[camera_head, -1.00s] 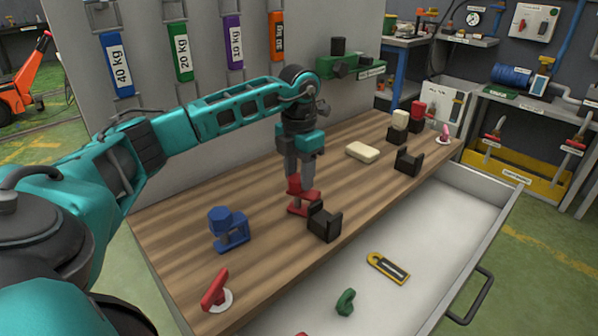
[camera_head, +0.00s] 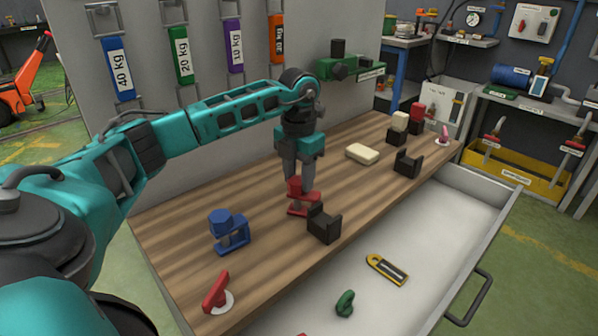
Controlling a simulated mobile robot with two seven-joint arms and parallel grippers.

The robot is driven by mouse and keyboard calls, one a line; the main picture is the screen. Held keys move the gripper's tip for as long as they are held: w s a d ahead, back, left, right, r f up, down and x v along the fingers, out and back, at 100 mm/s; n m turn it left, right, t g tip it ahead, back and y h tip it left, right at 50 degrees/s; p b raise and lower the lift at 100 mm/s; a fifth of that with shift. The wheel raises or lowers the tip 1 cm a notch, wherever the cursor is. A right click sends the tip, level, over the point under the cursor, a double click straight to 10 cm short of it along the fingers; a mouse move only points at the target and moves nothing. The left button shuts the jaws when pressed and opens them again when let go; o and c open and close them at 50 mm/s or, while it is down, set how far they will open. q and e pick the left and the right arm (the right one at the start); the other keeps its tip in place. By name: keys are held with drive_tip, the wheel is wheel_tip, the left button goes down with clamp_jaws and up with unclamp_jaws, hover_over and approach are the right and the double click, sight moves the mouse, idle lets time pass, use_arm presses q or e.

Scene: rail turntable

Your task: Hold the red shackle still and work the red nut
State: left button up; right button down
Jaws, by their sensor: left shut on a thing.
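The red shackle (camera_head: 306,208) stands on the wooden bench top, right up against a black notched block (camera_head: 325,226). The red nut (camera_head: 295,188) is on top of the shackle. My left gripper (camera_head: 298,182) points straight down over it, with its grey fingers shut on the red nut. The fingers hide part of the nut. My right gripper is out of view, and no second gripper is seen holding the shackle.
A blue shackle with a blue nut (camera_head: 221,220) stands to the left. A red lever (camera_head: 216,292) is near the front edge. A cream block (camera_head: 362,154) and another black block (camera_head: 408,162) lie to the right. An open drawer (camera_head: 440,235) is in front.

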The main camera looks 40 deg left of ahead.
use_arm(q)
drive_tip(key=n+p, duration=0.2)
drive_tip(key=n, duration=0.1)
drive_tip(key=shift+r+n, duration=0.1)
drive_tip(key=shift+n, duration=0.2)
drive_tip(key=shift+a+n, duration=0.1)
drive_tip(key=shift+n, duration=0.3)
drive_tip(key=shift+s+n+p, duration=0.1)
drive_tip(key=shift+n+p, duration=1.35)
drive_tip(key=shift+n, duration=0.65)
drive_tip(key=shift+n+p, duration=0.45)
drive_tip(key=shift+n, duration=0.45)
